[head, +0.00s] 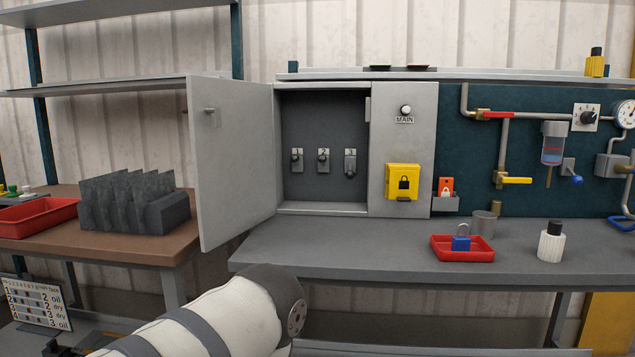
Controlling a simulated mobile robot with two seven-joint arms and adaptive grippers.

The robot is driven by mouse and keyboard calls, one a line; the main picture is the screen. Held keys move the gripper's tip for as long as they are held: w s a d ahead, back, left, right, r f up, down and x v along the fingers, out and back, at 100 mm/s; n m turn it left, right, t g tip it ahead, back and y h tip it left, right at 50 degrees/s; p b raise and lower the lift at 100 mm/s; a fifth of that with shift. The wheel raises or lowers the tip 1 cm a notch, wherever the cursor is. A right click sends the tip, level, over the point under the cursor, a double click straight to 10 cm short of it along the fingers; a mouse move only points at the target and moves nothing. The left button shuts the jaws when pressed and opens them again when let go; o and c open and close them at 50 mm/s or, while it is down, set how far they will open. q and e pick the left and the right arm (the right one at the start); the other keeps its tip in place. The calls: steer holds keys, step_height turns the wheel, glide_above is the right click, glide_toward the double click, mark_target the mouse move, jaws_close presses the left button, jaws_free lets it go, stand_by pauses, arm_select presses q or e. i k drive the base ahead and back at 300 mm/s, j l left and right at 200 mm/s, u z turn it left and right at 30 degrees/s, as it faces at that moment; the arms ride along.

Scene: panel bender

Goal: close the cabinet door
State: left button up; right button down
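The grey cabinet (321,209) stands on the back of the grey bench. Its door (232,160) is hinged on the opening's left side and stands wide open, swung out to the left and toward me. A small handle (209,110) shows near the door's outer edge. Inside the cabinet are three numbered switches (323,160). One of my arms, white with grey bands, reaches in at the bottom, below and in front of the door, apart from it in the picture. Neither gripper can be seen.
A red tray (462,254) holds a blue padlock (460,243). A metal cup (484,223) and a white bottle (551,246) stand nearby. The grey bench top (330,245) before the cabinet is clear. A brown table (120,246) at left holds a dark rack (135,205).

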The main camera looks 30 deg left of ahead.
mark_target(233, 163)
steer(key=j, duration=0.55)
steer(key=k+j, duration=0.1)
steer(key=j, duration=0.45)
steer(key=j+z, duration=0.1)
steer(key=j, duration=0.45)
steer(key=k+j, duration=0.15)
steer(key=j, duration=0.95)
steer(key=k+j+z, duration=0.1)
steer(key=j, duration=0.45)
steer(key=k+j, duration=0.1)
steer(key=j, duration=0.45)
